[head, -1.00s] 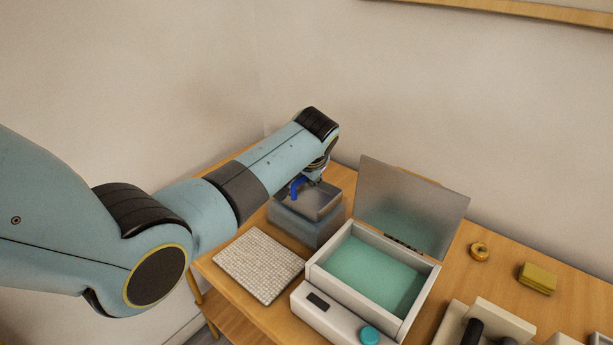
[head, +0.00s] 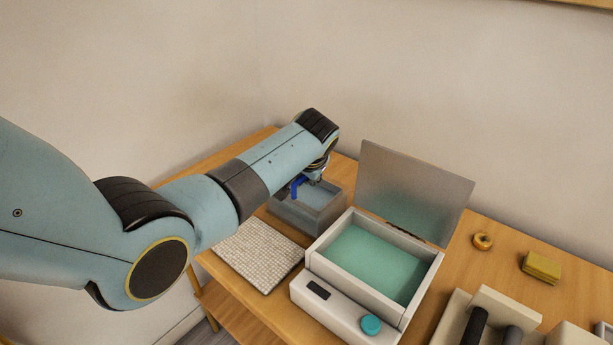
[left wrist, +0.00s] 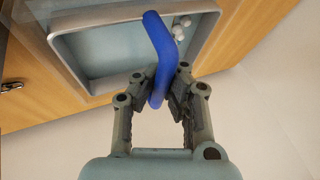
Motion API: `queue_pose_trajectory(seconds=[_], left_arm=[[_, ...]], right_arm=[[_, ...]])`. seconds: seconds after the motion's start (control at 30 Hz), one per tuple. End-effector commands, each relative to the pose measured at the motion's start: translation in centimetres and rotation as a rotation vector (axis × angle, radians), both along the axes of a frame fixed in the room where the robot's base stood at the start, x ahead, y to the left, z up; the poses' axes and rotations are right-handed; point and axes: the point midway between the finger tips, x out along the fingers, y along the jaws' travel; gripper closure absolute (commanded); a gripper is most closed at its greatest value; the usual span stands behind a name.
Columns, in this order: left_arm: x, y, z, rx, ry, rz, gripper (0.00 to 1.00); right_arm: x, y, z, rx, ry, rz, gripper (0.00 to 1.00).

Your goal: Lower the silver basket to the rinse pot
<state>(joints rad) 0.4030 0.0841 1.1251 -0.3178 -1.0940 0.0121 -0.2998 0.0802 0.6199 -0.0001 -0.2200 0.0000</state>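The silver basket (head: 322,195) is at the grey rinse pot (head: 297,219) on the table's far left, down in it as far as the head view shows. Its blue handle (head: 295,188) rises at the near side. My left gripper (head: 303,181) is above the basket, partly hidden by its own wrist. In the left wrist view, the fingers (left wrist: 160,88) are closed on either side of the blue handle (left wrist: 158,45). My right gripper is not in view.
A cleaner with a teal bath (head: 375,262), raised lid (head: 414,195) and teal knob (head: 371,324) stands right of the pot. A woven white mat (head: 258,256) lies in front of the pot. A gold ring (head: 482,241) and yellow block (head: 541,267) lie at right. A wall is behind.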

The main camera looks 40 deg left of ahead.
Motion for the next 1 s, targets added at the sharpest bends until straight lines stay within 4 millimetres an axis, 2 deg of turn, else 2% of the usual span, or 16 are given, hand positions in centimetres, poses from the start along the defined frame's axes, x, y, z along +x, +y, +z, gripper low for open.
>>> queue_pose_trajectory(seconds=[0.17,1.0], left_arm=[[0.0,0.0,-0.1,0.001,-0.001,0.000,1.00],[0.0,0.0,-3.5,0.011,0.000,-0.002,1.00]], right_arm=[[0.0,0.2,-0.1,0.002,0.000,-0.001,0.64],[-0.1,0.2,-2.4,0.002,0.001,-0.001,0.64]])
